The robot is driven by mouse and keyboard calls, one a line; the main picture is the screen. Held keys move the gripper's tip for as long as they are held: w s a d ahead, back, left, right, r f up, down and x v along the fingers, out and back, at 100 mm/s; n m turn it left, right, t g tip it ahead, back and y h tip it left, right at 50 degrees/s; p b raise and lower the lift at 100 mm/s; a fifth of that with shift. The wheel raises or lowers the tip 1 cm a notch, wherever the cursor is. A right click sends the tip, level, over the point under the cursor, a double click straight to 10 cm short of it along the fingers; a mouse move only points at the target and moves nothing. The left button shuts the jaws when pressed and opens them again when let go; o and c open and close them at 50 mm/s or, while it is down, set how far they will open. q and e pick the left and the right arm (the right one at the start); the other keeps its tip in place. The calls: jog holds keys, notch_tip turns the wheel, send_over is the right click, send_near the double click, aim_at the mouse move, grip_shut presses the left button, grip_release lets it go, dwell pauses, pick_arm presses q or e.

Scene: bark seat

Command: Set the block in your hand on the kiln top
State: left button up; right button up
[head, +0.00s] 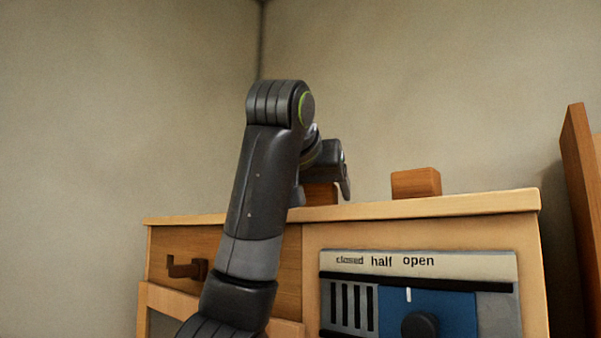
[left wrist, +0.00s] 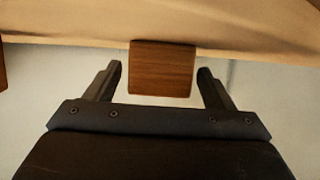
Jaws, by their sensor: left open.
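My left gripper (head: 343,184) is at the top of the wooden cabinet with the dial panel, and its jaws are open. In the left wrist view, a brown wooden block (left wrist: 162,68) sits between the spread fingers (left wrist: 161,76), with a gap on each side. In the head view this block (head: 320,194) is partly hidden behind the gripper and appears to rest on the pale kiln top (head: 470,204). A second wooden block (head: 416,183) sits on the same top, to the right. My right gripper is not in view.
The front panel (head: 420,262) reads closed, half, open above a dark knob (head: 419,325). A drawer handle (head: 187,268) sticks out at the left. A tall wooden board (head: 580,180) stands at the right. The kiln top's left part and right end are clear.

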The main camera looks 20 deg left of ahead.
pick_arm(q)
jog(key=s+b, duration=0.1)
jog(key=b, duration=0.2)
jog(key=shift+s, duration=0.35)
jog(key=b+v, duration=0.4)
jog(key=v, duration=0.3)
jog(key=shift+s+r+b, duration=0.25)
jog(key=shift+b, duration=0.1)
jog(key=shift+v, duration=0.8)
